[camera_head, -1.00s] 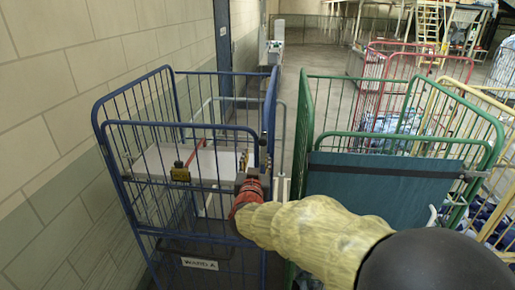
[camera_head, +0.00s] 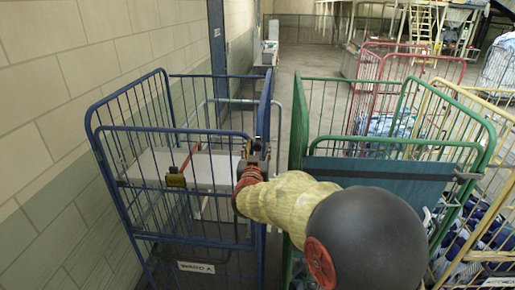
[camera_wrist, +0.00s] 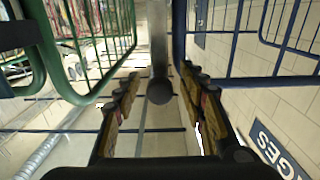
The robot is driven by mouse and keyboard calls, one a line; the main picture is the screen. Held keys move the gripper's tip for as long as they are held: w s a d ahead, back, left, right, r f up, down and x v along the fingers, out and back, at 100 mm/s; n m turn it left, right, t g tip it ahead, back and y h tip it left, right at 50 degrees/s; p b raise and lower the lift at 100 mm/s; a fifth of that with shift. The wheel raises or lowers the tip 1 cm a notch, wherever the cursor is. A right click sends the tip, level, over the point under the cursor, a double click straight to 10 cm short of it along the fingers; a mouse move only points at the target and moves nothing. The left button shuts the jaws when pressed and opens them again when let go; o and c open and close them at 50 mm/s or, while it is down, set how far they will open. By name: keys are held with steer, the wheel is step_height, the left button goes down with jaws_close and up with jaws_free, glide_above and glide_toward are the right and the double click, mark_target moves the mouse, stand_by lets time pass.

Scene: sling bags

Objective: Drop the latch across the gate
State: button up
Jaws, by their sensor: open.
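The gate is the barred front of the blue cage trolley (camera_head: 210,215). A dark upright piece (camera_head: 264,146), which looks like the latch, stands at the gate's right-hand corner post. My gripper (camera_head: 252,152) is at that right corner, close by the upright piece, and the arm hides part of the post. In the wrist view my open fingers (camera_wrist: 160,97) stand either side of a grey rod with a rounded dark end (camera_wrist: 159,88); I cannot tell whether they touch it.
A green cage trolley (camera_head: 300,120) with a teal panel stands close on the right, leaving a narrow gap. Red (camera_head: 410,48) and yellow (camera_head: 505,105) cages stand beyond. A block wall (camera_head: 50,110) runs along the left. A white shelf (camera_head: 195,165) and red strip lie inside the blue cage.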

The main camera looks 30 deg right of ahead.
steer(key=shift+s, duration=0.1)
steer(key=shift+c, duration=0.5)
jaws_close()
